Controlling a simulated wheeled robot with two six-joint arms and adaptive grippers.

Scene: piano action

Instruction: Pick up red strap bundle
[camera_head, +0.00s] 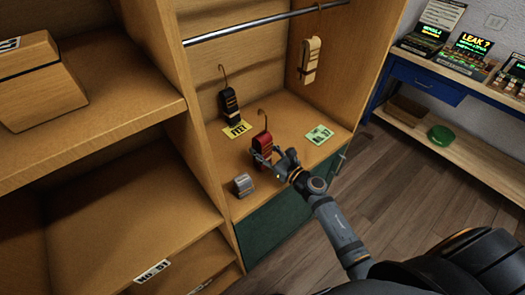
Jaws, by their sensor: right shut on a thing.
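The red strap bundle (262,142) stands upright on the wooden cabinet floor, with a thin dark hook rising from its top. My right gripper (265,156) is shut on the red strap bundle, its fingers around the lower part and hiding some of it. I cannot tell whether the bundle touches the shelf or is slightly lifted. My left gripper is not in view.
A black hooked bundle (230,103) stands behind, near a yellow label (237,130). A green label (319,134) lies right. A small grey block (243,185) sits front left. A tan bundle (310,60) hangs from the metal rod (250,24). Cabinet walls bound both sides.

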